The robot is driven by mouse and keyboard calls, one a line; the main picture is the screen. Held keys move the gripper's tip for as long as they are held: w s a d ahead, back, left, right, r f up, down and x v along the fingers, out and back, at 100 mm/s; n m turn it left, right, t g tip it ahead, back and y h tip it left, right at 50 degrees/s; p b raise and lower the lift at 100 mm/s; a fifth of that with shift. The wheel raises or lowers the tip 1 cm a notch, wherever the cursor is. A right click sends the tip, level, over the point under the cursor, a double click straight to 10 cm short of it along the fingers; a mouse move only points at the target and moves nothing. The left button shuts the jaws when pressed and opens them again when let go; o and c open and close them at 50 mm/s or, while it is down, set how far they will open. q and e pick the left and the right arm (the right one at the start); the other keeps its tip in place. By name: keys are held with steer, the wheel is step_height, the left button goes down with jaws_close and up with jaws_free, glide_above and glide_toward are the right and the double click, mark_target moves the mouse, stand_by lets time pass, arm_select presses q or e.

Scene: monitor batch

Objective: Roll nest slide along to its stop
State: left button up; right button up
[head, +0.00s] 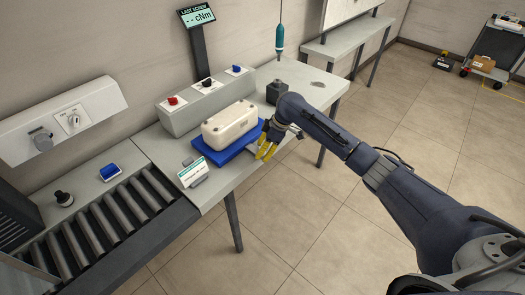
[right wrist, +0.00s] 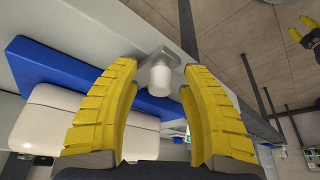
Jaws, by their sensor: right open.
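The nest slide is a flat blue plate (head: 207,150) on the grey bench, with a white rounded case (head: 230,125) on it. Both also show at the left of the right wrist view, the blue plate (right wrist: 60,75) behind the white case (right wrist: 50,128). A pale round knob (right wrist: 161,78) on a grey bracket stands at the bench edge. My right gripper (head: 266,151) is at the right end of the blue plate. In the right wrist view its yellow fingers (right wrist: 160,92) are open on either side of the knob; contact is unclear. My left gripper (right wrist: 300,27) appears small at upper right, fingers apart.
A small sign (head: 192,173) stands left of the plate at the front edge. A grey control box (head: 205,100) with several switches runs behind. A roller conveyor (head: 100,222) lies left. A screwdriver (head: 280,38) hangs above a dark block (head: 276,91).

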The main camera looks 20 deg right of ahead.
steer(key=shift+o, duration=0.4)
steer(key=shift+a+f, duration=0.1)
steer(key=shift+f, duration=0.1)
jaws_close()
